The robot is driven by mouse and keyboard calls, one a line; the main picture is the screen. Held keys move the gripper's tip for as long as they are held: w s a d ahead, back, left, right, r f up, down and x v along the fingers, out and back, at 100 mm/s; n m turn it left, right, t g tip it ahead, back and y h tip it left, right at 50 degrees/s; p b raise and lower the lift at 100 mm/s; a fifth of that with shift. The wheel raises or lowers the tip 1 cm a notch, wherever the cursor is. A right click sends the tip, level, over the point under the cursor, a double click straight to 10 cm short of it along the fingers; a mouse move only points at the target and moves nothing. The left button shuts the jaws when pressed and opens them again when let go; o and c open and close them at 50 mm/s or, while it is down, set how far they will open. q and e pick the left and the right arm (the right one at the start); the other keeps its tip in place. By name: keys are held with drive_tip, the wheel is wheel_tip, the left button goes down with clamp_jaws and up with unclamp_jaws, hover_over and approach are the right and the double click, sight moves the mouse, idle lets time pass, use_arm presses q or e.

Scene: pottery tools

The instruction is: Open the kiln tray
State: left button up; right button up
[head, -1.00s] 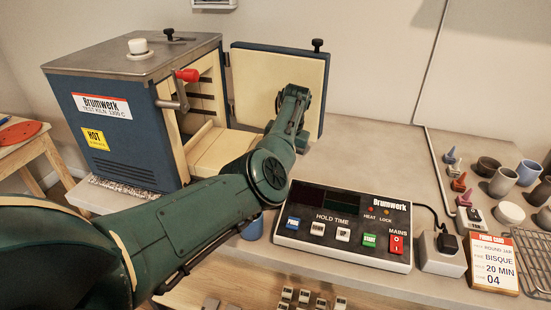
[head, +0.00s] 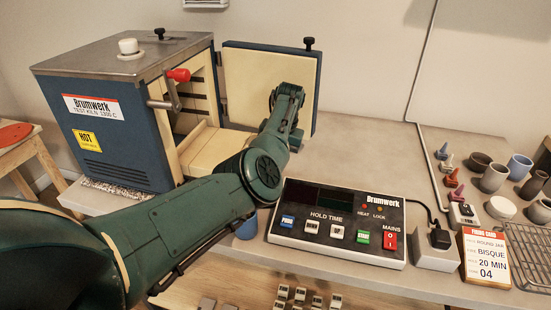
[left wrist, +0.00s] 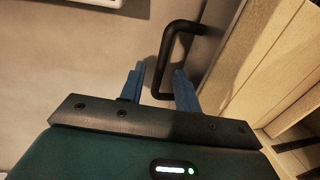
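The blue kiln (head: 120,140) stands at the left of the bench with its door (head: 245,62) swung open. A cream block-like tray or ledge (head: 205,150) shows at its opening; I cannot tell which. My left arm reaches across in front of it, and its gripper is hidden in the head view. In the left wrist view my left gripper (left wrist: 160,85) is open, with its blue fingers apart. A black bar handle (left wrist: 166,52) on a grey panel lies between and just beyond the fingers, not clamped. Cream slabs (left wrist: 275,60) are at the right. My right gripper is not in view.
A control box (head: 336,228) with buttons sits on the bench, right of my arm. Cups (head: 494,178), small cones and a firing card (head: 485,258) are at the far right. A stool (head: 30,155) stands left of the kiln. The bench behind the control box is clear.

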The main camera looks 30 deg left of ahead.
use_arm(q)
wheel_tip(320, 180, up, 13)
drive_tip(key=d, duration=0.2)
drive_tip(key=shift+w+d+b, duration=0.15)
drive_tip(key=shift+w+b, duration=0.1)
drive_tip(key=shift+b, duration=0.1)
drive_tip(key=shift+f, duration=0.1)
